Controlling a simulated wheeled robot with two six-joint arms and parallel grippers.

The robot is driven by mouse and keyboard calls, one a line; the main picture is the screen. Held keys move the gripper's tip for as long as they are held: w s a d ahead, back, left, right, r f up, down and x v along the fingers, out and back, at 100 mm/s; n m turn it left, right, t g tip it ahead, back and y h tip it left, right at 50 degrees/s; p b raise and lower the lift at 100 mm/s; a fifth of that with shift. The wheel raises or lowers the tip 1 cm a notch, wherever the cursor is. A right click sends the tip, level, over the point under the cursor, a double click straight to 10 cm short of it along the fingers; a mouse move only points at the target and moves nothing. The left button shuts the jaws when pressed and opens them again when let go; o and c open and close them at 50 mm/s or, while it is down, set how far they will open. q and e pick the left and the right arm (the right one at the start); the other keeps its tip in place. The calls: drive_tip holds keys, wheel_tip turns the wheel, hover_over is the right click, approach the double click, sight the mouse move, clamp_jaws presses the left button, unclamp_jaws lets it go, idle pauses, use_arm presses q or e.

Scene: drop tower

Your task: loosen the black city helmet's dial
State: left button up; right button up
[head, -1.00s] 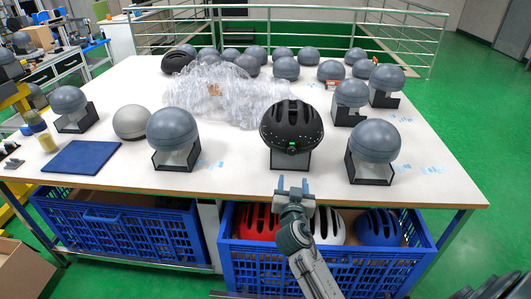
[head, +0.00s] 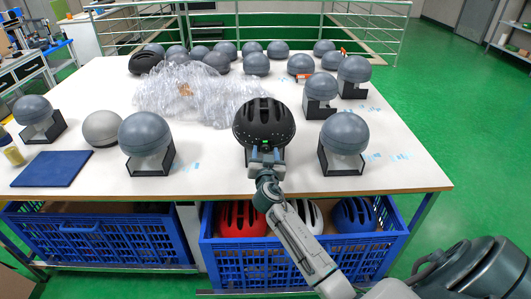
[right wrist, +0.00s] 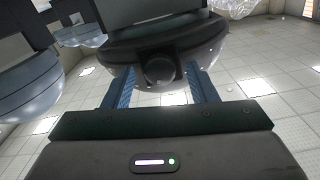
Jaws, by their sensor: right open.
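The black city helmet (head: 263,120) sits on a headform stand near the table's front edge, with a small green spot low on its near side. In the right wrist view the helmet's dark rim (right wrist: 205,50) fills the top, with the round dark dial (right wrist: 159,71) at its middle. My right gripper (head: 266,153) is open just in front of the helmet's lower near side. In the wrist view its two blue fingers stand left and right of the dial, with gaps visible; contact cannot be told. My left gripper is not in view.
Grey headforms on black stands (head: 146,134) (head: 344,134) flank the helmet. Clear plastic wrap (head: 200,95) lies behind it. A blue mat (head: 53,169) lies at the left. Blue crates (head: 300,262) stand under the table (head: 225,183), one holding helmets.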

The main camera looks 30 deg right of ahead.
drive_tip(key=shift+c, duration=0.2)
drive_tip(key=c, duration=0.9)
drive_tip(key=shift+c, duration=0.2)
drive_tip(key=shift+n, duration=0.3)
